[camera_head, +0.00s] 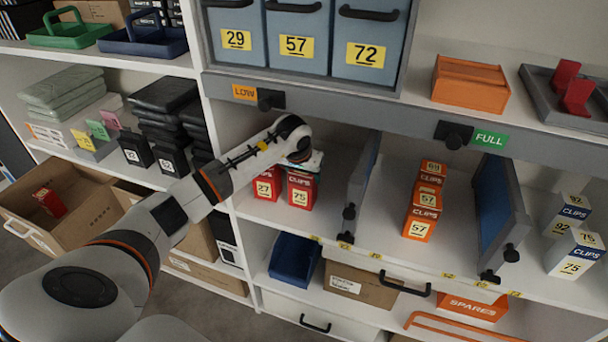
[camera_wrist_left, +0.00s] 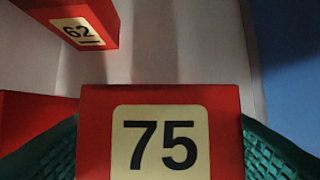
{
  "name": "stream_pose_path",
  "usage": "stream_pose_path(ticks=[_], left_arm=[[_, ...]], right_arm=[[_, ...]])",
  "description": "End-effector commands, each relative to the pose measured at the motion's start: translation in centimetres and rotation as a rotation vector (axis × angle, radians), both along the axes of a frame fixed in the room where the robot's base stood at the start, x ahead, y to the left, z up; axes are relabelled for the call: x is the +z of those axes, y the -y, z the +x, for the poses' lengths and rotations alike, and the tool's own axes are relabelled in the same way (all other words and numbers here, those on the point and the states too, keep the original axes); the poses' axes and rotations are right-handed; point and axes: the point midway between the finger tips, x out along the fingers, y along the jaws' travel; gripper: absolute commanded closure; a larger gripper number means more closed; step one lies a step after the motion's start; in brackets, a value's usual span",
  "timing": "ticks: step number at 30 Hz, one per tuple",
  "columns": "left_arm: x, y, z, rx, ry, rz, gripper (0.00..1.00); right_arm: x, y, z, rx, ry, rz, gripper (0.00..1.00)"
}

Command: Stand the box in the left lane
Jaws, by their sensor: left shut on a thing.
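A red box labelled 75 (camera_head: 301,193) is upright in the left lane of the middle shelf (camera_head: 330,213). My left gripper (camera_head: 306,162) is over its top, shut on it. In the left wrist view the box (camera_wrist_left: 163,142) sits between the green finger pads. Whether its base touches the shelf I cannot tell. A red box labelled 27 (camera_head: 265,188) stands just left of it. In the left wrist view a red box labelled 62 (camera_wrist_left: 88,22) and another red box (camera_wrist_left: 28,115) show at the left. My right gripper is not in view.
A blue divider (camera_head: 366,172) bounds the lane on the right. White clips boxes (camera_head: 574,252) are at far right. A grey ledge (camera_head: 360,104) hangs above the lanes.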

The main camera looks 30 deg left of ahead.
Motion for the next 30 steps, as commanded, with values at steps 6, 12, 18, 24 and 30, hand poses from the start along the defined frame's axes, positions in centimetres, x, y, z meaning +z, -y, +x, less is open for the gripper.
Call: stream_pose_path(ticks=[6, 12, 18, 24, 30], left_arm=[[-0.2, 0.0, 0.0, 0.0, 0.001, -0.001, 0.25], [-0.2, 0.0, 0.0, 0.0, 0.0, -0.001, 0.17], [0.2, 0.1, 0.0, 0.0, 0.0, -0.001, 0.17], [3.2, 0.1, -0.9, -0.002, 0.001, 0.004, 0.17], [3.0, 1.1, -5.2, -0.005, -0.002, 0.006, 0.17]], right_arm=[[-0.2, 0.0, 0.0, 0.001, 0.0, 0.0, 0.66], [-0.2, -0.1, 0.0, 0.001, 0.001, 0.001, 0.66], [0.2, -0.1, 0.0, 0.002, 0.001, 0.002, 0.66], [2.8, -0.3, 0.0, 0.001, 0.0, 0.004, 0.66], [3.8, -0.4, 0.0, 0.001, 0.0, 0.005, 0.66]])
